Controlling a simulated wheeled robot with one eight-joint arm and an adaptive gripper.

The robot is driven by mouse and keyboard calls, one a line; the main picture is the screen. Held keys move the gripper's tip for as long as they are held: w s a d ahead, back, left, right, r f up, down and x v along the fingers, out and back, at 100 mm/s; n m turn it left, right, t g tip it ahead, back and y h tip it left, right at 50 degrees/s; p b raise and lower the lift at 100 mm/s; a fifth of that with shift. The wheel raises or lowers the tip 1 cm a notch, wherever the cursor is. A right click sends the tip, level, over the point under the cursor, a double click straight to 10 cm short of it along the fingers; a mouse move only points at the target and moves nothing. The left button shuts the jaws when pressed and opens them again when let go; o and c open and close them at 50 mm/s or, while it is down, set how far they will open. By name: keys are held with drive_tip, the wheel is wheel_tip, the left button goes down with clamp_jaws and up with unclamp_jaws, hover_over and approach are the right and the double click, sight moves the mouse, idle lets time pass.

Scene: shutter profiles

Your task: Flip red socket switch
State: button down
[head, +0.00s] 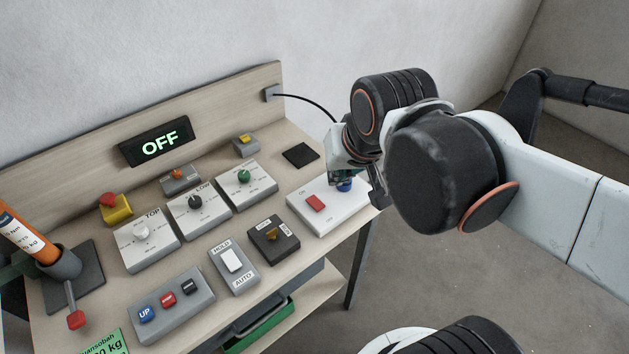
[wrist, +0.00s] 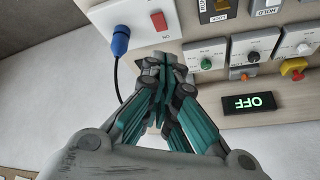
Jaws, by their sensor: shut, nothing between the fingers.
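The red rocker switch (head: 315,202) sits on a white socket box (head: 335,211) at the right end of the panel table. The red switch also shows in the wrist view (wrist: 158,21), on the white box (wrist: 136,17). A blue plug (wrist: 121,40) with a dark cable is at the box beside the switch. My gripper (wrist: 167,62) is shut and empty, its fingertips near the box edge, below the switch in the wrist view. In the head view my arm partly hides the gripper and the blue plug (head: 345,186).
A display (head: 155,141) reads OFF. Dial boxes (head: 197,211), a HOLD/AUTO rocker (head: 232,261), a black toggle box (head: 273,240) and a button box (head: 170,305) stand left of the socket. A black square pad (head: 300,155) lies behind it. The cable runs to the back board.

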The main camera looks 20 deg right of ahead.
drive_tip(key=w+d+f+m+g+p, duration=0.1)
drive_tip(key=w+f+m+g+p, duration=0.2)
drive_tip(key=w+m, duration=0.8)
wheel_tip(320, 180, down, 3)
drive_tip(key=w+g, duration=0.2)
drive_tip(key=shift+d+m+g, duration=0.2)
drive_tip(key=shift+m+g, duration=0.2)
wheel_tip(320, 180, down, 7)
drive_tip(key=s+b, duration=0.1)
drive_tip(key=b, duration=0.1)
drive_tip(key=shift+s+d, duration=0.2)
drive_tip(key=shift+s, duration=0.05)
idle(0.4)
